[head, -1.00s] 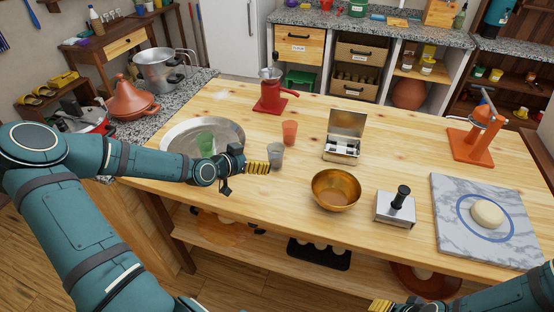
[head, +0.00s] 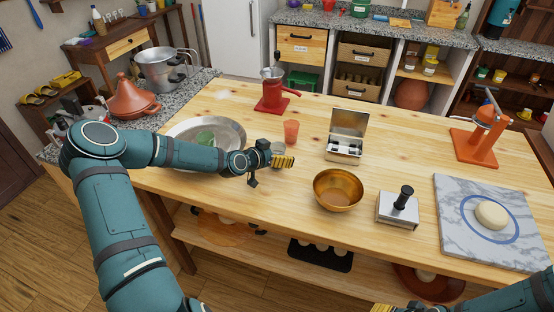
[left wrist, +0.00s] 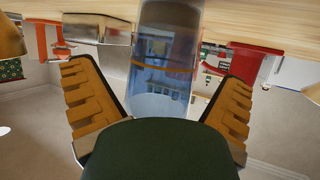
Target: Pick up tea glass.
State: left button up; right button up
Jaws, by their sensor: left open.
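A clear bluish tea glass (head: 279,148) stands on the wooden table, partly hidden behind my left gripper (head: 284,162). In the left wrist view the glass (left wrist: 165,62) is between the two yellow-ridged fingers of the left gripper (left wrist: 160,100), which are open with a gap on each side. An orange-red glass (head: 291,132) stands just behind it. A green glass (head: 205,138) is on the round metal tray (head: 238,128), partly hidden by my left arm. My right gripper (head: 381,308) shows only as yellow tips at the bottom edge.
On the table (head: 400,130) are a red grinder (head: 271,95), an open metal box (head: 345,140), a brass bowl (head: 338,190), a tamper on a metal block (head: 400,207), an orange press (head: 478,140) and a marble board (head: 460,240).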

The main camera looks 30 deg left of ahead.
pick_arm(q)
jog(key=c, duration=1.4)
jog(key=shift+o, duration=0.2)
